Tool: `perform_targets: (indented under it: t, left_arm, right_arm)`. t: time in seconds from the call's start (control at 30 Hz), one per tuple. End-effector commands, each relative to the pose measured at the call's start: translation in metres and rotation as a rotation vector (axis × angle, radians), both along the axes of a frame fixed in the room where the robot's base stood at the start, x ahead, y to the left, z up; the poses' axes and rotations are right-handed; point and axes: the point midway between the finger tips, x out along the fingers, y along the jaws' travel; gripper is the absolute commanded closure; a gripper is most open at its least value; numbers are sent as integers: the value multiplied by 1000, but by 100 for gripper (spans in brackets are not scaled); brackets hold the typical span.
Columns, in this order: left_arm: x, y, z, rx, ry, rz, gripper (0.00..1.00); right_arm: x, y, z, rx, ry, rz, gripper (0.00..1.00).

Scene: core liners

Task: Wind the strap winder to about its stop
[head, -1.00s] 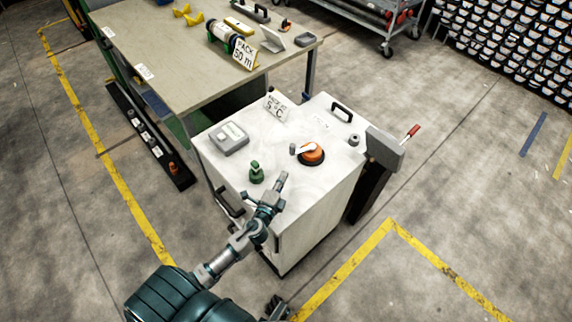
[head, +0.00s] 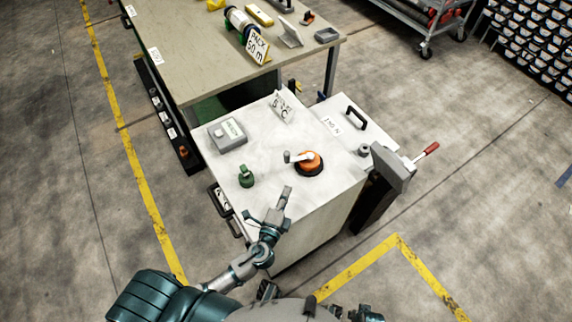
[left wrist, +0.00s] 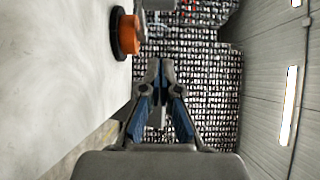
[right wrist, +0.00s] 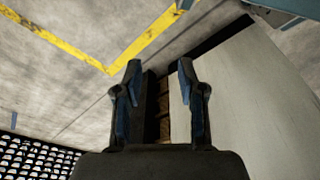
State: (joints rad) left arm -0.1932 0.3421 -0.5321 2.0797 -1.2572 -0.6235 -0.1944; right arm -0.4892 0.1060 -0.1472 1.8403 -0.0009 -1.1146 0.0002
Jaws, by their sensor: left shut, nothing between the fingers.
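The frames do not label the strap winder. A grey head with a red-handled lever (head: 426,151) stands on a dark post at the cabinet's right side. An orange hub with a pale crank arm (head: 309,161) sits on a black disc on the white cabinet top (head: 265,150). The hub also shows at the upper left of the left wrist view (left wrist: 127,36). My left gripper (head: 286,192) is shut and empty near the cabinet's front edge, apart from the hub and lever. My right gripper (right wrist: 158,68) is open and empty beside a pale panel.
A grey box (head: 227,134), a green knob (head: 246,177), a sign (head: 281,106) and a black handle (head: 356,117) are on the cabinet. A workbench (head: 190,60) stands behind, a cart (head: 430,25) at the back right. Floor right of the post is clear.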

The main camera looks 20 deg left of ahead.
Motion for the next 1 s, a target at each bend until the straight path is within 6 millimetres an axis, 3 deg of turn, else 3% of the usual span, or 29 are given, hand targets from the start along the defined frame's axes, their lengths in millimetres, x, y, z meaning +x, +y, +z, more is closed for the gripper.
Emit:
perform_targets:
  t: [0.3,0.4,0.63,1.0]
  left_arm:
    - [69,-1,2,2,-3,0,100]
    - [80,12,1,4,-1,1,100]
    - [94,26,1,1,0,0,100]
    - [95,28,0,0,0,0,100]
  right_arm:
    - [-1,0,-12,1,-2,2,60]
    - [-2,0,-15,1,-1,2,60]
    - [-3,-1,-18,-1,0,3,60]
    - [-3,0,-19,0,0,3,60]
